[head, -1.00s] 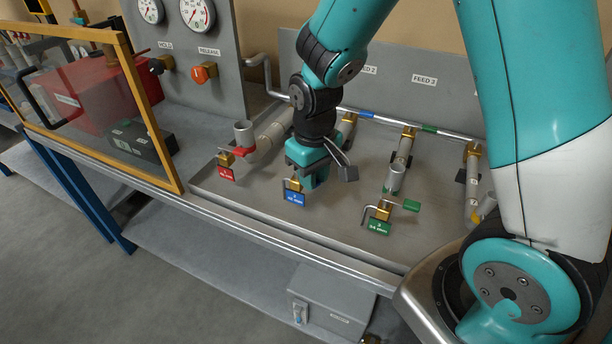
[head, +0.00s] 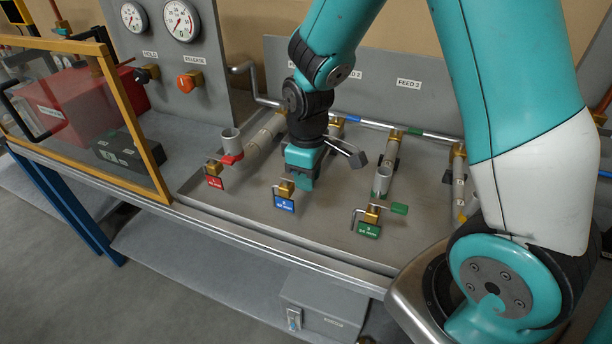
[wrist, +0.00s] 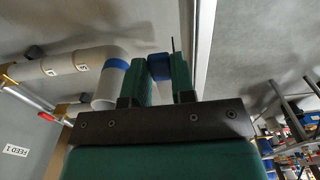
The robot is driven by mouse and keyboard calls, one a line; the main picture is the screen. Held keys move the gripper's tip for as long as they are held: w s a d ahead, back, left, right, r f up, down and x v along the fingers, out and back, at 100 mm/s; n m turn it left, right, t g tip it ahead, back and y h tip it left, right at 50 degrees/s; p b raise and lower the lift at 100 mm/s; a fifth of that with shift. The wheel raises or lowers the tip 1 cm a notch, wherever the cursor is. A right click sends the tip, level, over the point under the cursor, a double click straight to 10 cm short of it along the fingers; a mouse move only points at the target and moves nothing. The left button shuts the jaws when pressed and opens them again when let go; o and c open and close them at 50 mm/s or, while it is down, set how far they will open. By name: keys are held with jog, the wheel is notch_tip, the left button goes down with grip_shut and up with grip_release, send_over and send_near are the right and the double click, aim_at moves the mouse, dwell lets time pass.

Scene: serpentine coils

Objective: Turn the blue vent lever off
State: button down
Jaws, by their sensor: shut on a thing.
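The blue vent lever (wrist: 160,67) shows in the wrist view between the two green fingers of my gripper (wrist: 164,82). It sits next to a grey pipe end with a blue band (wrist: 117,63). In the head view my gripper (head: 300,180) points down over the bench, behind the blue tag (head: 284,204) and its brass fitting (head: 285,188). The gripper is shut on the blue lever. The lever itself is hidden behind the gripper in the head view, and its valve is mostly covered.
A red-levered pipe (head: 231,146) with a red tag stands to the left. A green lever (head: 399,209) and green tag (head: 368,230) lie to the right. A yellow-framed clear panel (head: 150,150) stands further left. The front bench strip is clear.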

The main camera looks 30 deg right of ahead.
jog(key=c, duration=1)
grip_release()
jog(key=shift+o, duration=0.2)
jog(key=shift+r, duration=0.1)
notch_tip(320, 180, up, 17)
jog(key=b, duration=0.1)
jog(key=shift+r+b, duration=0.15)
jog(key=shift+b, duration=0.15)
jog(key=s+a+f+y, duration=0.1)
jog(key=s+a+y, duration=0.1)
jog(key=s+a, duration=0.4)
jog(key=s+a+f+y, duration=0.1)
jog(key=s+a, duration=0.4)
jog(key=s, duration=0.6)
jog(key=shift+s+a+y, duration=0.15)
jog(key=shift+a+y, duration=0.2)
jog(key=shift+y, duration=0.25)
